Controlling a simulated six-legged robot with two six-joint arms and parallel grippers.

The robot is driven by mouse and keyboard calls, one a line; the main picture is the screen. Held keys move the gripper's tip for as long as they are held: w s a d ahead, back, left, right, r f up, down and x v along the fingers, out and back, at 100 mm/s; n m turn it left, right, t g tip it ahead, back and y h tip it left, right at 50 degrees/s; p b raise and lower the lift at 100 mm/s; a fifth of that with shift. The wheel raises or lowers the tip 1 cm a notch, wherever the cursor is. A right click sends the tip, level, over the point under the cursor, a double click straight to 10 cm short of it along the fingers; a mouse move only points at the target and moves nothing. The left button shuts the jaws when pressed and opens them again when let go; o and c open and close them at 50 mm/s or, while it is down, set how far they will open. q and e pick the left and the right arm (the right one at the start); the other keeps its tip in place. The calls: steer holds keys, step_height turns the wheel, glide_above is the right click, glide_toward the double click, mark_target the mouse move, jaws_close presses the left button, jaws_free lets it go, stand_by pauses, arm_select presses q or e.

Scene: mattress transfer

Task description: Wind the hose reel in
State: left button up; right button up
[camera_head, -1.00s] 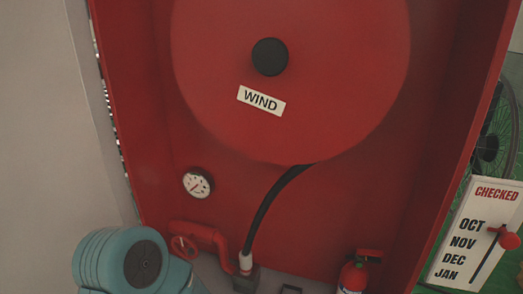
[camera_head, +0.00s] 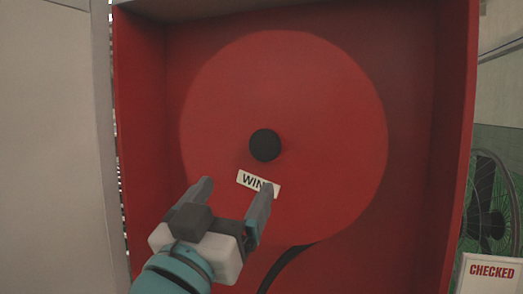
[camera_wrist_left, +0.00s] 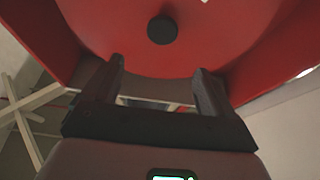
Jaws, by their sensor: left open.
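The hose reel (camera_head: 320,110) is a large red disc inside a red cabinet. A black round knob (camera_head: 265,145) stands at its middle, with a white label (camera_head: 247,180) reading WIND below it, partly covered by a finger. The black hose (camera_head: 283,266) comes down from the reel's lower edge. My left gripper (camera_head: 236,187) is open and empty in front of the reel's lower left, its tips below the knob. In the left wrist view the knob (camera_wrist_left: 162,30) shows beyond the open fingers (camera_wrist_left: 158,70), apart from them. My right gripper is not in view.
The red cabinet's side walls (camera_head: 455,150) flank the reel on both sides. A grey panel (camera_head: 50,150) stands at the left. At the right are a dark spoked wheel (camera_head: 487,205) and a white CHECKED card (camera_head: 490,272).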

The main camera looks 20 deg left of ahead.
mark_target(263, 144)
arm_select(q)
steer(key=p+x, duration=0.3)
steer(key=x, duration=0.9)
steer(key=shift+w, duration=0.1)
steer(key=shift+w+a, duration=0.15)
steer(key=shift+w, duration=0.5)
steer(key=shift+s, duration=0.15)
steer(key=shift+s+r, duration=0.1)
steer(key=shift+c, duration=1)
steer(key=c, duration=1.3)
